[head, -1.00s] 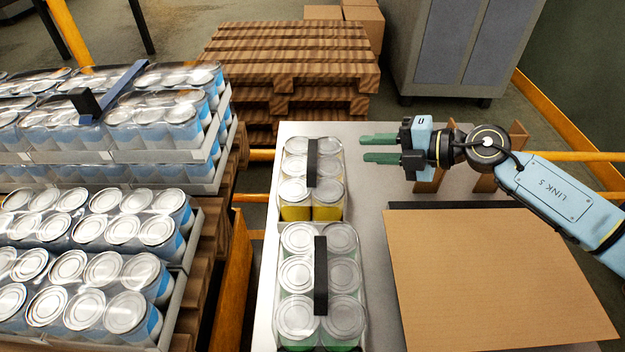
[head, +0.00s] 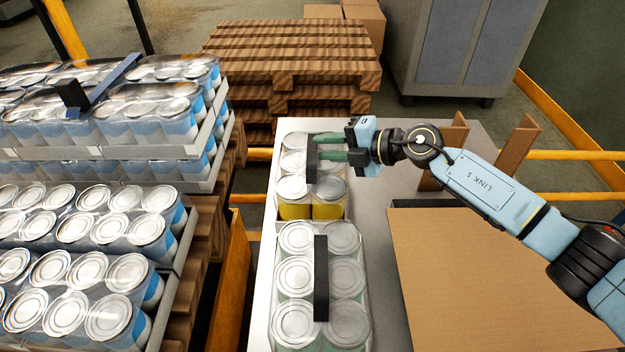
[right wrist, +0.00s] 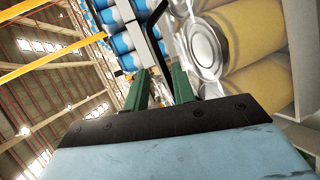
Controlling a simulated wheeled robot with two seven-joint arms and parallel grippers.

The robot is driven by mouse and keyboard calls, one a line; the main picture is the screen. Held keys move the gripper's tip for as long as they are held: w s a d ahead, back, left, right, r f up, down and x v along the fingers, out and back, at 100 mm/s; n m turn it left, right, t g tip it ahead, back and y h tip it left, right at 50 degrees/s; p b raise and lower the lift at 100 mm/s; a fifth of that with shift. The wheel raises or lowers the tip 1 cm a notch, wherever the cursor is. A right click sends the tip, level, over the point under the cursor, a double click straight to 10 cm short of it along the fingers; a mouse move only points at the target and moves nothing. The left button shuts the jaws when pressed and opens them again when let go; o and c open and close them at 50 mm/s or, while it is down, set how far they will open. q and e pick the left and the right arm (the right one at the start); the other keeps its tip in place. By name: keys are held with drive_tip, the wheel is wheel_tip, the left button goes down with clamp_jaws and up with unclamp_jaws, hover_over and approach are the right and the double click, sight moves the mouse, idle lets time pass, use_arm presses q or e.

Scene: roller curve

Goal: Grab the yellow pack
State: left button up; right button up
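The yellow pack (head: 294,210) is a clear-wrapped block of several silver-lidded cans with yellow sides and a black strap handle (head: 311,160) on top. It stands at the far end of the grey table, and its yellow cans fill the right of the right wrist view (right wrist: 255,40). My right gripper (head: 319,148) comes in from the right with its green fingers apart and their tips at the handle. In the right wrist view the dark handle shows between the fingertips (right wrist: 158,75); contact cannot be told. My left gripper is not in view.
A green-sided pack (head: 343,280) with its own black handle stands just nearer on the table. A cardboard box (head: 490,280) fills the right, with upright brown flaps (head: 515,150) behind. Stacked blue can packs (head: 90,270) stand left, wooden pallets (head: 290,55) behind.

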sight(316, 147)
drive_tip(key=x, duration=0.2)
drive_tip(key=shift+w+a+f, duration=0.15)
drive_tip(key=shift+a, duration=0.1)
drive_tip(key=shift+w+a+f, duration=0.1)
drive_tip(key=shift+a, duration=0.1)
drive_tip(key=shift+c, duration=0.4)
drive_tip(key=c, duration=0.5)
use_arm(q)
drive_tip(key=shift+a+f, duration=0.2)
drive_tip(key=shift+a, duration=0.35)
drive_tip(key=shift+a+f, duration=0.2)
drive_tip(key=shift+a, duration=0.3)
use_arm(e)
clamp_jaws()
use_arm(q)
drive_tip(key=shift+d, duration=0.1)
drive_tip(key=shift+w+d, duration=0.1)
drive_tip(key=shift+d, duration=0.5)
use_arm(e)
drive_tip(key=shift+f, duration=0.1)
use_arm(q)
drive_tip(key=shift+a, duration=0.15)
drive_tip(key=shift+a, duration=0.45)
use_arm(e)
drive_tip(key=shift+f, duration=0.1)
